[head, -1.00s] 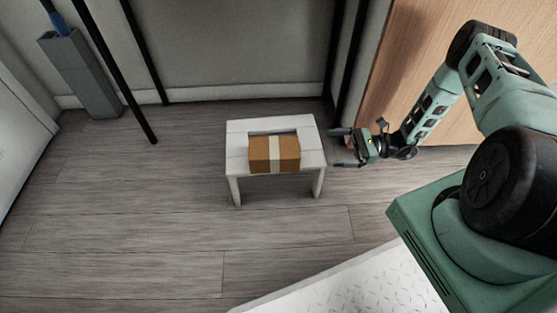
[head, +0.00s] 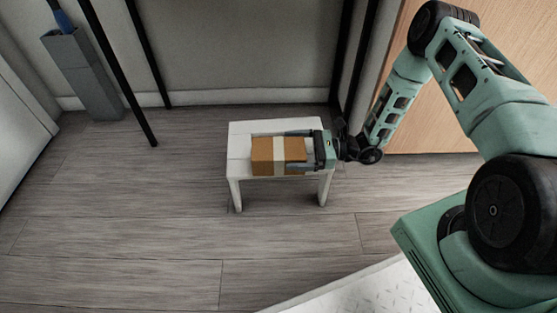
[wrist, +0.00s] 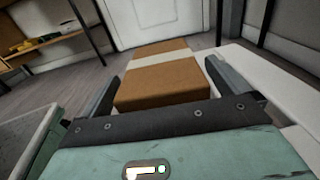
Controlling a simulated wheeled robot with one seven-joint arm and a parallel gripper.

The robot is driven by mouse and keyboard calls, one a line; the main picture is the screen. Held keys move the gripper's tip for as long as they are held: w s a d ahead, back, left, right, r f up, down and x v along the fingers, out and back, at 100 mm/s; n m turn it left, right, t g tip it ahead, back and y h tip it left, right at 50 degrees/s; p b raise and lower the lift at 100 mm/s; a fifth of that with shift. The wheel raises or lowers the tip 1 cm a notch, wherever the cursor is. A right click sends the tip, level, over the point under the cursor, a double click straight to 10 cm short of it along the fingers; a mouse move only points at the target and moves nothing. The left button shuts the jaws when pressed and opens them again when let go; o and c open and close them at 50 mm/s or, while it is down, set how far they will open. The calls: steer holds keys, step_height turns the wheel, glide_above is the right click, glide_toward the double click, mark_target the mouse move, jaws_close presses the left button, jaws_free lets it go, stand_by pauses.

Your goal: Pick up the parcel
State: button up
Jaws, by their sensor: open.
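The parcel (head: 262,156) is a brown box with a pale tape band. It sits on a small white stool (head: 238,180) in the head view. My gripper (head: 295,150) is open at the parcel's right end, with one finger along its far side and the other along its near side. In the wrist view the parcel (wrist: 165,85) lies between my two open fingers (wrist: 163,88). A gap shows between the parcel and the right finger there. I cannot tell whether the left finger touches it.
A grey bin (head: 85,75) stands at the back left by thin black legs (head: 118,75). A wooden panel (head: 440,110) stands behind my arm at the right. The floor (head: 130,220) left of and in front of the stool is clear. The wrist view shows a wooden shelf (wrist: 45,42).

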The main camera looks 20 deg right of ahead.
mark_target(270, 156)
steer(key=shift+b+x, duration=0.3)
steer(key=shift+x, duration=0.9)
steer(key=c, duration=1.1)
steer(key=shift+o, duration=0.2)
